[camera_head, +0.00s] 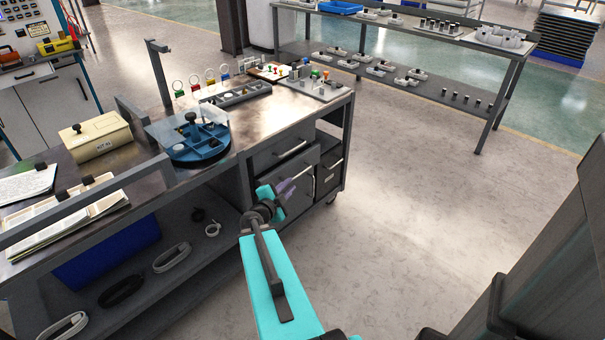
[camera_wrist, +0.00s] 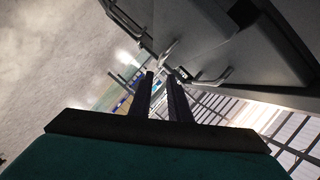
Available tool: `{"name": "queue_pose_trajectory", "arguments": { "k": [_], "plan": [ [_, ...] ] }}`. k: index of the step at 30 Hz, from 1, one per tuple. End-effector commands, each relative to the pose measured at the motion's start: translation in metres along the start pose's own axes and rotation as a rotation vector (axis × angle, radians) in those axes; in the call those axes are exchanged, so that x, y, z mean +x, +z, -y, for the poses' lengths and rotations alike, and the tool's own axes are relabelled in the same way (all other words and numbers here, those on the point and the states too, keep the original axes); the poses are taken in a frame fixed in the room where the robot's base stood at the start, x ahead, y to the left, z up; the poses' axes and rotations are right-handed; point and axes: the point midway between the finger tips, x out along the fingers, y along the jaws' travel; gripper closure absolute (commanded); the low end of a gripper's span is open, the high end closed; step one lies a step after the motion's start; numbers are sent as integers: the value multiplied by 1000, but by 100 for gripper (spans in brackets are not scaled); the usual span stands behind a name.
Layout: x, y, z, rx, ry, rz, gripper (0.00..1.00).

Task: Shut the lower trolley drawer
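The grey trolley (camera_head: 245,185) has an upper drawer (camera_head: 268,157) with a bar handle (camera_head: 291,150). Below it, the lower drawer (camera_head: 305,168) appears to stand out from the trolley; my gripper partly hides its front. My gripper (camera_head: 288,187) is in front of this lower drawer, at the end of my turquoise arm. In the wrist view, the two dark fingers of my gripper (camera_wrist: 160,78) are apart with nothing seen held between them. Grey drawer fronts and bar handles (camera_wrist: 214,77) show close beyond the fingertips. Whether the fingers touch the drawer cannot be told.
Another compartment with a handle (camera_head: 333,164) is at the trolley's right. The bench top holds a blue round tray (camera_head: 195,145), a yellow box (camera_head: 97,137) and small parts. Open floor (camera_head: 420,200) lies to the right, before a back table (camera_head: 410,32).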

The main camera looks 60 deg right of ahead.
Motion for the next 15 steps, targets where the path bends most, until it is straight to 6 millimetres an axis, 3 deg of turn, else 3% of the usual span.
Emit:
{"name": "queue_pose_trajectory", "arguments": {
  "k": [15],
  "plan": [
    [56, 1, -1, 0, 0, -2, 83]
  ]
}}
